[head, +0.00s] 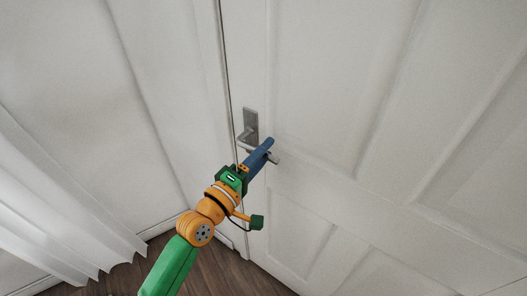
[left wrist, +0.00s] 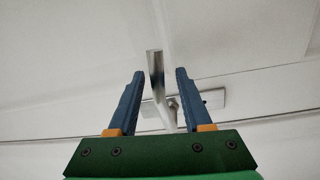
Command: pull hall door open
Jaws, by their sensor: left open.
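The white hall door (head: 320,110) fills the middle and right of the head view and looks shut in its frame. Its metal handle plate (head: 250,118) is near the door's left edge, with a lever (head: 274,157) partly hidden behind my left gripper (head: 266,145). In the left wrist view my left gripper (left wrist: 160,73) has its two blue fingers apart. The lever (left wrist: 156,66) shows between them, with a visible gap on each side. The plate (left wrist: 211,99) lies beyond the right finger. My right gripper is in neither view.
A white curtain (head: 50,210) hangs at the lower left beside a pale panelled wall (head: 90,70). The dark wooden floor (head: 225,270) shows clear below the door.

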